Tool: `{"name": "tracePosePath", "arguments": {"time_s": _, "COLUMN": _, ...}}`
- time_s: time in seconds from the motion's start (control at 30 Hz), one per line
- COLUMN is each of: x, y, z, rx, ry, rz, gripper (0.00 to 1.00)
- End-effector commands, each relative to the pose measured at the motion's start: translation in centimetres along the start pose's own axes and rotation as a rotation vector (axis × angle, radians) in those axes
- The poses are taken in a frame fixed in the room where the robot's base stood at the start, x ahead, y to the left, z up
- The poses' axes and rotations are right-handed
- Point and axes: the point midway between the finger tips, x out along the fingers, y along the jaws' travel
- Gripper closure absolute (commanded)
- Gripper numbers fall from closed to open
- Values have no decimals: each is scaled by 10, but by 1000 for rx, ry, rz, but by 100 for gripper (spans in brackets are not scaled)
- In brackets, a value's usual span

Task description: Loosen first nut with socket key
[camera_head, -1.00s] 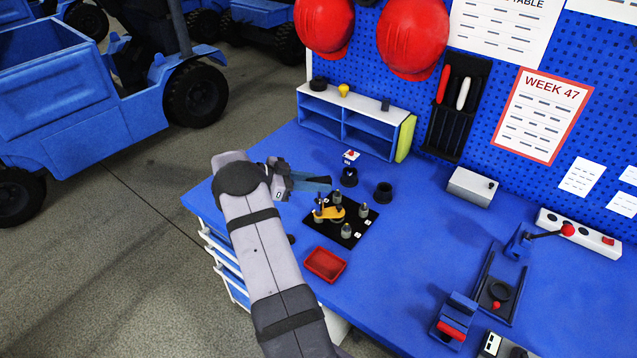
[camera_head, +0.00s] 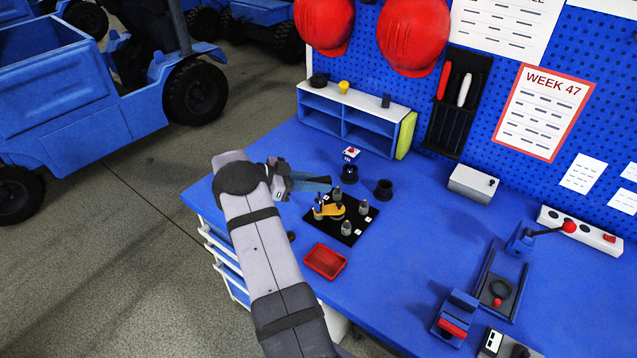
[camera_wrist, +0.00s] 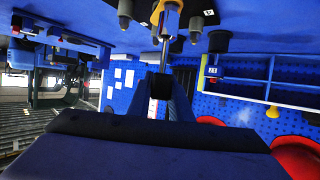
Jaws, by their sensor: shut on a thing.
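My gripper (camera_head: 322,184) is at the left side of the bench, just above and behind a black plate (camera_head: 357,221) with several grey posts (camera_head: 363,208). In the wrist view my gripper's blue fingers (camera_wrist: 166,100) are shut on the dark end of a thin metal shaft (camera_wrist: 165,55), probably the socket key. The shaft reaches to a yellow-orange piece (camera_wrist: 172,5), which in the head view lies low among the posts (camera_head: 331,211). The shaft's far end is hidden, so I cannot tell whether it sits on a nut.
A red tray (camera_head: 325,262) lies in front of the plate and a dark cup (camera_head: 384,189) stands behind it. A blue-and-white shelf (camera_head: 357,127) is at the back. A clamp-like fixture (camera_head: 490,283) stands at the right.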

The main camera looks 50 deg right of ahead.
Motion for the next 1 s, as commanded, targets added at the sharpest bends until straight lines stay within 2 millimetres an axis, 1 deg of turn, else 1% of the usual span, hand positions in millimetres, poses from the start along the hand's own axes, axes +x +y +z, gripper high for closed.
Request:
{"name": "tracePosePath", "arguments": {"time_s": 0.7, "x": 4, "y": 0, "z": 9, "rx": 0, "ry": 1, "rz": 0, "gripper": 100}}
{"name": "tracePosePath", "arguments": {"time_s": 1.0, "x": 4, "y": 0, "z": 10, "rx": 1, "ry": 1, "rz": 0, "gripper": 100}}
